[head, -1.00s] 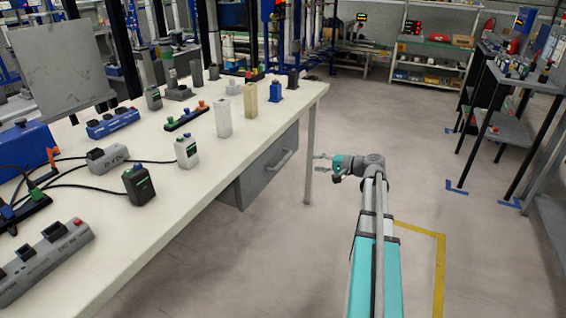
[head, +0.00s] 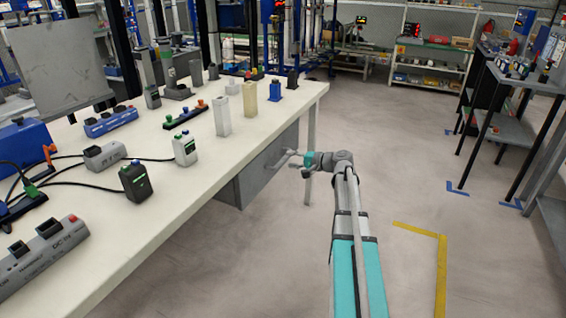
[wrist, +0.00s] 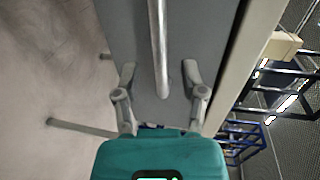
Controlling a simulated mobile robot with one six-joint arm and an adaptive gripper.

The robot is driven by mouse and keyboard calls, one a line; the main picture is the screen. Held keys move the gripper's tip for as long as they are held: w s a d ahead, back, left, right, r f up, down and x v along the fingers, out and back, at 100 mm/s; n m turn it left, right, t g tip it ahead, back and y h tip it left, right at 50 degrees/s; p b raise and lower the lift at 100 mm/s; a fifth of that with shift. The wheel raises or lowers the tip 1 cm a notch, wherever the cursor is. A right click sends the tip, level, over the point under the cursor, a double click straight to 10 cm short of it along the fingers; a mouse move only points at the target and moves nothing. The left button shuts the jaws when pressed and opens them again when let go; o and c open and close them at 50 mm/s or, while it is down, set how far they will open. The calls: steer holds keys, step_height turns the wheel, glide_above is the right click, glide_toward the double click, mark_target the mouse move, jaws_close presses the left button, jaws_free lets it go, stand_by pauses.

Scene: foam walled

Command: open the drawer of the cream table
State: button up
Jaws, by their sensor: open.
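The cream table (head: 165,215) fills the left side of the head view. Its grey drawer (head: 250,180) hangs under the near right edge and looks shut. My gripper (head: 287,158) is at the drawer front, by the handle, which it partly covers in the head view. In the wrist view the bar handle (wrist: 158,50) runs down between the two open fingers of my gripper (wrist: 160,85), with the grey drawer front (wrist: 120,30) behind it. The fingers stand apart on either side of the bar, and I see neither touching it.
Chargers, power strips and small blocks stand on the tabletop, including a white block (head: 222,115) near its edge. A table leg (head: 311,140) stands just beyond my gripper.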

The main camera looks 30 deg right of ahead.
mark_target(283, 158)
steer(key=shift+x, duration=1.8)
jaws_close()
steer(key=shift+s+a, duration=0.1)
steer(key=shift+a, duration=0.05)
